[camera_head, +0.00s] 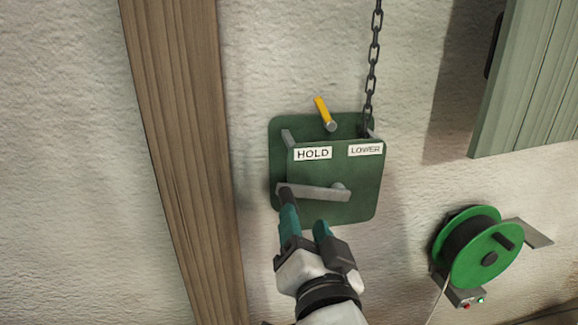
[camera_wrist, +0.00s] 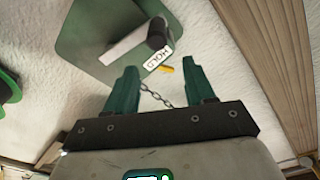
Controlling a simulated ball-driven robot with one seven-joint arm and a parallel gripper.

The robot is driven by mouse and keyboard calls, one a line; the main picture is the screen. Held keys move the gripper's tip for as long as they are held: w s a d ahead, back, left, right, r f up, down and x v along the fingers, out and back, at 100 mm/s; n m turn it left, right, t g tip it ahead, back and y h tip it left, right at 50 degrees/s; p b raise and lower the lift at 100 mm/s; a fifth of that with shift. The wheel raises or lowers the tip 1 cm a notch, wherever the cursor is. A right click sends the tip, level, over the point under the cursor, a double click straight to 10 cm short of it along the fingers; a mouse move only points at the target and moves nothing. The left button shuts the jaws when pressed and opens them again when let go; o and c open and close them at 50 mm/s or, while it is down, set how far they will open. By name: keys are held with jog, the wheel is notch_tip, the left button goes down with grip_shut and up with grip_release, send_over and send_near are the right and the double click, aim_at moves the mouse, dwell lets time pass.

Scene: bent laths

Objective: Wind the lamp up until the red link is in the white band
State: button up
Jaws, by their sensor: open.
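A green winch box (camera_head: 350,197) is on the wall. Its grey crank arm (camera_head: 315,193) points left, with a dark knob (camera_head: 287,197) at its left end. A yellow lever (camera_head: 322,109) sits above the HOLD label (camera_head: 313,153) and tilts up and left; the LOWER label (camera_head: 366,149) is to the right. A dark chain (camera_head: 373,60) runs up out of view. My gripper (camera_head: 306,222) is open just below the knob. In the wrist view the knob (camera_wrist: 157,33) lies beyond the open fingertips (camera_wrist: 161,70), not between them. No lamp, red link or white band shows.
A wooden post (camera_head: 185,150) stands left of the winch. A green shutter-like panel (camera_head: 530,80) is at upper right. A green cable reel (camera_head: 480,250) on a bracket is at lower right. Plain wall lies between the winch and reel.

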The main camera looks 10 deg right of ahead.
jog(key=w+n+p, duration=0.2)
jog(key=w, duration=0.1)
jog(key=w+f+n+p, duration=0.1)
jog(key=w+n+p, duration=0.1)
jog(key=w, duration=0.1)
jog(key=w+a+n+y+p, duration=0.1)
jog(key=w+n+p, duration=0.1)
jog(key=w+p, duration=0.1)
jog(key=shift+w+f+n, duration=0.1)
jog(key=shift+f+n, duration=0.15)
jog(key=shift+n, duration=0.05)
jog(key=shift+c, duration=0.2)
grip_shut()
dwell(0.5)
